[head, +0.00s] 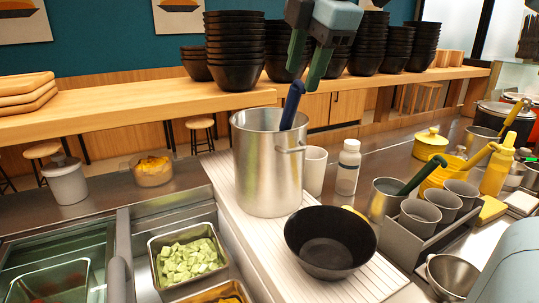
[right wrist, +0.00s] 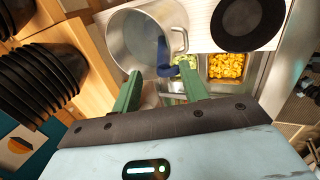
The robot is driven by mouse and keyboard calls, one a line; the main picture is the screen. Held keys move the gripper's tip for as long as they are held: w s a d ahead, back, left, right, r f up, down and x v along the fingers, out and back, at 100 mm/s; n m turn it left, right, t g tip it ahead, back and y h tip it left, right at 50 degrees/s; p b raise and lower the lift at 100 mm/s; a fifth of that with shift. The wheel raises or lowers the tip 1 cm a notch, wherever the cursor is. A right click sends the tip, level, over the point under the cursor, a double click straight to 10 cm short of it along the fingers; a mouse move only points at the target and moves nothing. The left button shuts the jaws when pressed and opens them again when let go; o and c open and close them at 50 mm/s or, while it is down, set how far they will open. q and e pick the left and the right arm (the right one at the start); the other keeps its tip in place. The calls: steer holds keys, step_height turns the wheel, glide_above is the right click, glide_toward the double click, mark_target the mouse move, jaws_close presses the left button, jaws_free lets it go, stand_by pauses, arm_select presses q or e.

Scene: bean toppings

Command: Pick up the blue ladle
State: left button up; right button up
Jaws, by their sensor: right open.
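The blue ladle (head: 292,103) stands tilted in a tall steel pot (head: 266,165), its handle rising above the rim. Its bowl is hidden inside the pot in the head view. My right gripper (head: 306,72) is open and empty above the pot, with its green fingers pointing down just above the handle's top. In the right wrist view, the ladle (right wrist: 163,52) shows beyond and between the open fingertips (right wrist: 160,86), with the pot (right wrist: 121,38) around its lower part. I cannot tell whether the fingers touch the handle. My left gripper is not in view.
A black bowl (head: 331,255) stands in front of the pot on the ribbed white board (head: 232,188). A grey cup (head: 314,170) and white bottle (head: 347,168) stand close to the pot's right. Stacked black bowls (head: 235,55) line the wooden counter behind.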

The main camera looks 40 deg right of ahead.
mark_target(292, 121)
steer(key=shift+r, duration=0.1)
steer(key=shift+w+f, duration=0.1)
steer(key=shift+f, duration=0.45)
steer(key=shift+x, duration=3.4)
steer(key=shift+a, duration=0.1)
jaws_close()
